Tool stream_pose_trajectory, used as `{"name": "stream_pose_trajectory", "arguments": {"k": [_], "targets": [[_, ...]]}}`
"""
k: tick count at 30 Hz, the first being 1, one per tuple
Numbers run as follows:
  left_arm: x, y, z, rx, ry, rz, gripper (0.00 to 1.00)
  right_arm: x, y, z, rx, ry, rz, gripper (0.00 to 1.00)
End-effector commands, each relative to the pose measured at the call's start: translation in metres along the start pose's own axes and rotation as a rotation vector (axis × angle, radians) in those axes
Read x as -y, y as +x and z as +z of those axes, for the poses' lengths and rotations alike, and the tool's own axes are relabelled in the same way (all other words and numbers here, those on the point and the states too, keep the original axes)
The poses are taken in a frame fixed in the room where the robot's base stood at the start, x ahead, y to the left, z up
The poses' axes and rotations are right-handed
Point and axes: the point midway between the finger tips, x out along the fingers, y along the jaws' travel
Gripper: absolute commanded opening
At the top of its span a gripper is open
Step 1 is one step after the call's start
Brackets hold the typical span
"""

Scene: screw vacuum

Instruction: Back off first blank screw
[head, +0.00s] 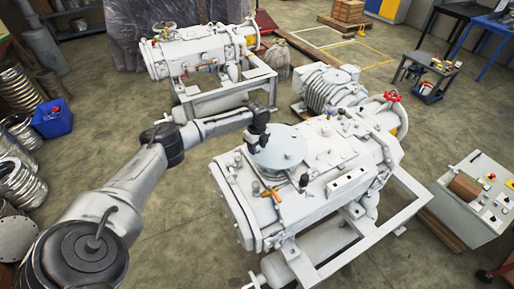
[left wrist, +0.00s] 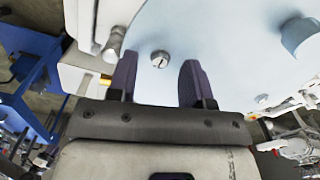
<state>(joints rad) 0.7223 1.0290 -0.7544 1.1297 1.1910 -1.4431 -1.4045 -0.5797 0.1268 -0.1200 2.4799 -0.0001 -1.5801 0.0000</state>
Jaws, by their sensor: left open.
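The screw vacuum pump (head: 330,165) is a large white machine on a frame. A round pale blank plate (head: 283,150) lies on its top, and it also fills the upper middle of the left wrist view (left wrist: 215,35). A slotted screw head (left wrist: 159,60) shows on the plate. My left gripper (head: 261,135) is over the plate's left rim. In the left wrist view its two purple fingers (left wrist: 158,72) stand apart on either side of the screw head, with gaps on both sides. My right gripper is not in view.
A pale blue cylindrical knob (left wrist: 299,40) stands at the right in the left wrist view. A second white pump (head: 195,55) stands behind. A control box (head: 478,195) is at the right and a blue bin (head: 53,118) at the left.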

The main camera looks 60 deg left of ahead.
Motion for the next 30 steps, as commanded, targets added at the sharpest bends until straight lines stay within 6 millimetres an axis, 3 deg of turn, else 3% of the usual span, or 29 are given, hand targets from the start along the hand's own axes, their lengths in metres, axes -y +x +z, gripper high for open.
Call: {"name": "stream_pose_trajectory", "arguments": {"k": [14, 27, 30], "targets": [[-0.0001, 0.0078, -0.0001, 0.0, 0.001, 0.0, 0.45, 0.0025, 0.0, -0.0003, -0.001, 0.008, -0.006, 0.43], [-0.0001, 0.0074, -0.0001, 0.0, 0.001, 0.0, 0.03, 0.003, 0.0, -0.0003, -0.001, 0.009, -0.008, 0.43], [-0.0001, 0.0073, -0.0001, 0.0, 0.001, 0.0, 0.0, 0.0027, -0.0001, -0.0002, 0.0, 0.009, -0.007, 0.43]]}}
